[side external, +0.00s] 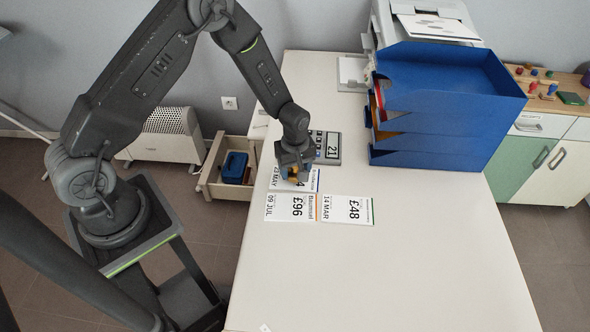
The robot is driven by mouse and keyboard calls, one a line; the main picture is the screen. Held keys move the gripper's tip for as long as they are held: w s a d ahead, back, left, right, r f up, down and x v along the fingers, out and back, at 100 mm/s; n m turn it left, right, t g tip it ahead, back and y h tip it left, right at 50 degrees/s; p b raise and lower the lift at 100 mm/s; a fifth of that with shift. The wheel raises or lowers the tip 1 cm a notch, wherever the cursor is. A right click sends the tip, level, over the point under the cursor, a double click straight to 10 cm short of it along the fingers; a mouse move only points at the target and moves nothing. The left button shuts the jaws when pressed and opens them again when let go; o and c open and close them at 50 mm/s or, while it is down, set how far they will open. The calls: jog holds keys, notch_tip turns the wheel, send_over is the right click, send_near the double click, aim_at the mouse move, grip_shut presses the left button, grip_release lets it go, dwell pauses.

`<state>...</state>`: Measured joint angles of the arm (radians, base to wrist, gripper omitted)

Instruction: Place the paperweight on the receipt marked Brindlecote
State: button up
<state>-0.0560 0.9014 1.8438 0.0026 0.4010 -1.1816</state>
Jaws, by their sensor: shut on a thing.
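My gripper (296,176) points down over the white receipt dated 23 MAY (279,181), which has a blue strip at its right end. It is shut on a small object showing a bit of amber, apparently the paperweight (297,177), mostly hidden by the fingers. I cannot tell whether the object touches the paper. The fingers also hide part of this receipt's print, and its name is too small to read surely. Nearer lie a receipt reading 09 JUL £96 (290,208), with an orange strip, and one reading 14 MAR £48 (345,210), with a green strip.
A calculator-like device with a 21 display (333,152) sits just behind my gripper. A blue letter tray stack (440,140) stands at the back right, with a printer (425,22) behind it. An open drawer (213,165) juts out left. The table's front (390,280) is clear.

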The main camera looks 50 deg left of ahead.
jog(key=shift+f, duration=0.45)
jog(key=o, duration=1.1)
jog(key=shift+f, duration=0.2)
jog(key=shift+o, duration=0.2)
notch_tip(320, 180, up, 13)
jog(key=shift+r, duration=0.1)
jog(key=s+d+r+m+t, duration=0.1)
jog(key=s+r+m+t, duration=0.1)
jog(key=s+r+m, duration=0.65)
jog(key=s+d+r+m+t, duration=0.15)
jog(key=s+r, duration=0.35)
jog(key=r, duration=0.8)
jog(key=s+r+m+t, duration=0.1)
jog(key=s+m, duration=0.3)
jog(key=s, duration=0.4)
jog(key=shift+r+t, duration=0.4)
jog(key=shift+t, duration=0.15)
